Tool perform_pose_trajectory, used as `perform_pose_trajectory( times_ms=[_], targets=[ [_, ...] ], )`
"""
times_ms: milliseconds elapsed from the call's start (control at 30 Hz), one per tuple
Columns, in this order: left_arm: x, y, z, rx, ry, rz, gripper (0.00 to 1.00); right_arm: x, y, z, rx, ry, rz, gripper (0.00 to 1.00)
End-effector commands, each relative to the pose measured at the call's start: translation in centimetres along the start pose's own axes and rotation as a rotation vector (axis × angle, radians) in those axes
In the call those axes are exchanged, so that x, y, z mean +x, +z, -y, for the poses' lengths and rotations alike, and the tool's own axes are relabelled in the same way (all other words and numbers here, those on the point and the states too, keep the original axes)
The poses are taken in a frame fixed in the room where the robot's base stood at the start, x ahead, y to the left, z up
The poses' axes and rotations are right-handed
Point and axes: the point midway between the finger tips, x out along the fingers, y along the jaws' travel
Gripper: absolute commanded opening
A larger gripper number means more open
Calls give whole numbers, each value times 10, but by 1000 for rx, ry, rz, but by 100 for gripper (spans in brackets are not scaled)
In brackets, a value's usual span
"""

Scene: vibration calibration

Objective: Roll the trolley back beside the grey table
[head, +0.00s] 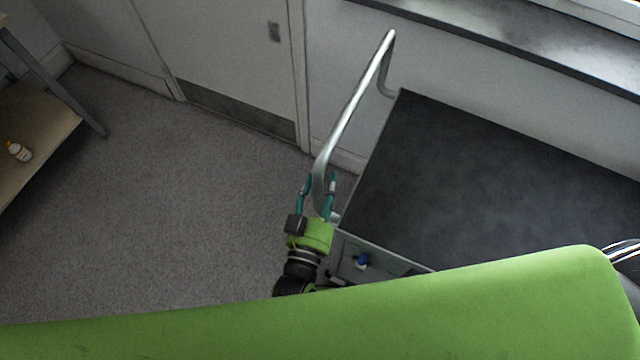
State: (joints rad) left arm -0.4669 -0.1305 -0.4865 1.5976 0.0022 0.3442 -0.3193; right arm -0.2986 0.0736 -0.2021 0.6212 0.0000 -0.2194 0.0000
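The trolley has a dark grey flat top (480,185) and fills the right middle of the head view. Its silver tubular handle (352,108) runs along its left side. My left gripper (320,184) is at the near end of this handle, with its teal fingers on either side of the tube. The fingers look partly closed, with the tube held between them. The trolley's near right part is hidden behind my green arm. My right gripper is not in view. I cannot make out a separate grey table.
A grey carpeted floor (160,205) lies clear left of the trolley. A pale wall with a door (225,50) and a dark ledge (520,35) run behind. At far left, a wooden shelf (35,115) with a grey leg bears a small white bottle (19,152).

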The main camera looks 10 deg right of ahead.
Motion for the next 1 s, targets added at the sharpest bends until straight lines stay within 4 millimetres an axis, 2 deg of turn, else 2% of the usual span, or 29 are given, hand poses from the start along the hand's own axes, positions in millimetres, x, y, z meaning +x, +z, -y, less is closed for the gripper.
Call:
perform_pose_trajectory(
  times_ms=[300,433,800,1000],
  targets=[
    [-1,1,2,1,-4,1,58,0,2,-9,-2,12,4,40],
    [-11,2,2,1,-4,3,58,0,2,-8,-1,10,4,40],
    [-86,1,1,1,-2,4,58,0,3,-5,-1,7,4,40],
    [-113,0,0,1,-2,2,58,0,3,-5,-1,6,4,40]
  ],
)
